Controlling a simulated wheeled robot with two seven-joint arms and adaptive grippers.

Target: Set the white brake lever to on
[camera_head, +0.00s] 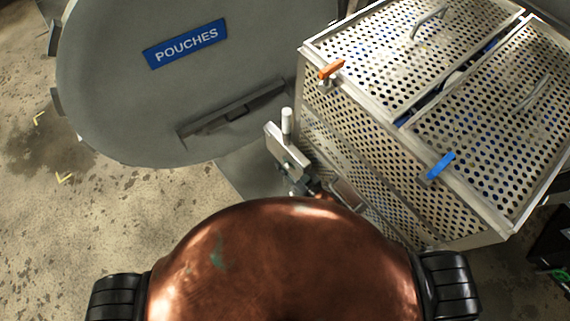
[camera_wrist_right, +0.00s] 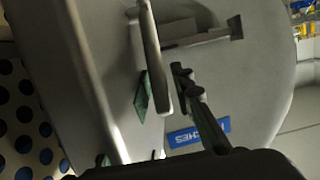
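The white brake lever (camera_head: 287,121) is a short upright white handle beside a grey metal plate (camera_head: 283,150), at the front left corner of the perforated basket carrier. My right gripper (camera_head: 303,184) is just below and in front of the plate, mostly hidden behind my copper-coloured body. In the right wrist view, its dark finger and a green pad (camera_wrist_right: 143,98) stand apart, with a grey bar (camera_wrist_right: 155,60) passing between them. I cannot tell whether they touch the bar. My left gripper is not in view.
The perforated carrier (camera_head: 370,165) has lids with an orange latch (camera_head: 331,69) and a blue latch (camera_head: 440,165). A large round grey door (camera_head: 110,100) with a blue POUCHES sign (camera_head: 186,44) stands to the left. Stained floor (camera_head: 50,230) is open at lower left.

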